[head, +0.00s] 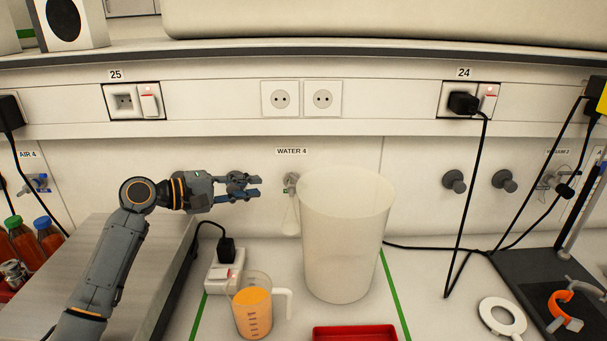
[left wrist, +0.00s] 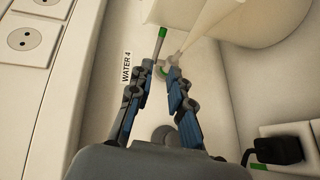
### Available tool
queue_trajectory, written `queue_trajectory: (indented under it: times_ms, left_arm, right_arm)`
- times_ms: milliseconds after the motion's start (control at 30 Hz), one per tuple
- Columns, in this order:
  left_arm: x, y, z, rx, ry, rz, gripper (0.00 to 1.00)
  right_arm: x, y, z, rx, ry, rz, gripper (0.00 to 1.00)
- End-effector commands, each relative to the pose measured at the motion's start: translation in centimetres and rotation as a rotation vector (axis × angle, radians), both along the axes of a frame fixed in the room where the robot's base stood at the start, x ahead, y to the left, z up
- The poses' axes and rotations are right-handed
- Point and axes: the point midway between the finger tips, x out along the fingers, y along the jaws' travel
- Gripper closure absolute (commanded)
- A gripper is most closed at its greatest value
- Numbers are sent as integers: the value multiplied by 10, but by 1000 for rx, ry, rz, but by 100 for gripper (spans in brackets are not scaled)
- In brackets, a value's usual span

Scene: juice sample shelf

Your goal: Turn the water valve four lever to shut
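The water valve four (head: 291,181) is on the wall panel below the label WATER 4 (head: 291,151), just left of a tall white container. In the left wrist view its lever (left wrist: 159,46) is a thin grey bar with a green mark, beyond my fingertips. A green mark also shows on the valve body (left wrist: 163,70). My left gripper (head: 257,187) points right at the valve, a short gap away. In the left wrist view the gripper (left wrist: 158,82) has its two fingers apart with nothing between them. The lever is too small to make out in the head view. My right gripper is out of view.
The tall white container (head: 345,240) stands close to the valve's right. A beaker of orange liquid (head: 252,312) and a power strip (head: 222,272) with a black plug stand below my gripper. A red tray (head: 355,334) lies at the front. A grey metal box (head: 125,265) is under my left arm.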

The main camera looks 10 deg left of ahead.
Motion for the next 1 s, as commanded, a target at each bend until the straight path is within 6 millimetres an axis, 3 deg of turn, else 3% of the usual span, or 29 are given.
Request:
queue_trajectory:
  times_ms: [200,600,1000]
  left_arm:
    - [20,-24,-3,-3,2,-3,81]
    - [72,-84,-20,-2,3,-2,81]
    - [88,-100,-27,1,1,-1,81]
  right_arm:
    - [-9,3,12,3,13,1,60]
    - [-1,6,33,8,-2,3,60]
    - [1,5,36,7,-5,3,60]
